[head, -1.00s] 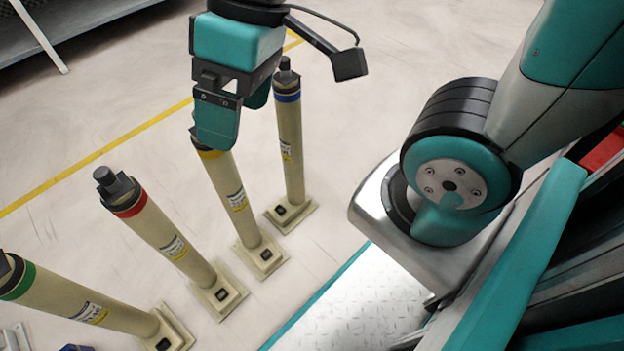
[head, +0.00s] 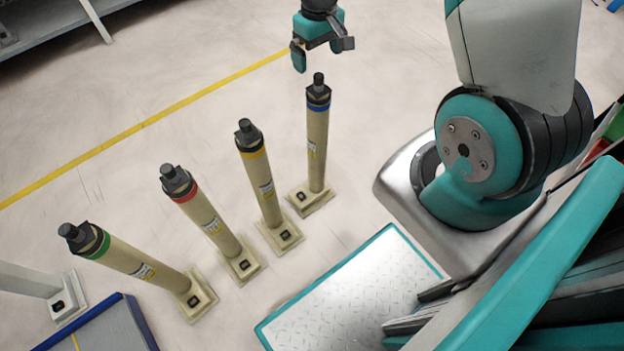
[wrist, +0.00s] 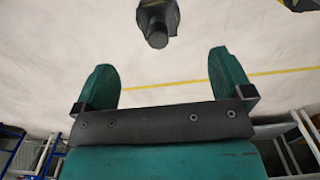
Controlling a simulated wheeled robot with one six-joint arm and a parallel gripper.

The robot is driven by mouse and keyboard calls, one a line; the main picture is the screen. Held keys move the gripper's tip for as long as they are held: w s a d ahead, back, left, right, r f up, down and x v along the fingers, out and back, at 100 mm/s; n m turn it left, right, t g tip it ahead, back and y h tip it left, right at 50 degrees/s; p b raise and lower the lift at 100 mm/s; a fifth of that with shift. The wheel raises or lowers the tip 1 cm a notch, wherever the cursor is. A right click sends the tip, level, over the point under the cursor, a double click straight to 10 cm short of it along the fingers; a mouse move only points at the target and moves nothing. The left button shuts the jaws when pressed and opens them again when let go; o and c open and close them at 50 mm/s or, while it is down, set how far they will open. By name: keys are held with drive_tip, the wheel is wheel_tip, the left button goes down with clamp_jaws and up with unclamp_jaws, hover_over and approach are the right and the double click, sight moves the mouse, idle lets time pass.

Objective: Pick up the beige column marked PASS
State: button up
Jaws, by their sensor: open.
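Several beige columns with dark caps stand in a row on square bases in the head view. Their bands are green (head: 125,258), red (head: 207,220), yellow (head: 260,178) and blue (head: 317,140). Each has a small label, too small to read, so I cannot tell which is marked PASS. My gripper (head: 320,50) is open and empty, appearing just above the blue-banded column's cap in the picture. In the wrist view, a dark column cap (wrist: 157,25) shows beyond the gap between the open fingers (wrist: 164,78), touching neither.
A white post on a square base (head: 67,300) and a blue-edged grey surface (head: 108,328) lie at lower left. A grey shelf or bench (head: 50,30) is at upper left. A yellow line (head: 150,122) crosses the open floor. Another dark shape (wrist: 300,5) cuts the wrist view's top right.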

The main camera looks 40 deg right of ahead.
sight(319, 86)
wheel_tip(319, 86, down, 10)
drive_tip(key=b, duration=0.2)
drive_tip(key=shift+d+b, duration=0.1)
drive_tip(key=shift+b, duration=0.3)
drive_tip(key=shift+r, duration=0.1)
drive_tip(key=c, duration=1.8)
clamp_jaws()
drive_tip(key=shift+r, duration=0.1)
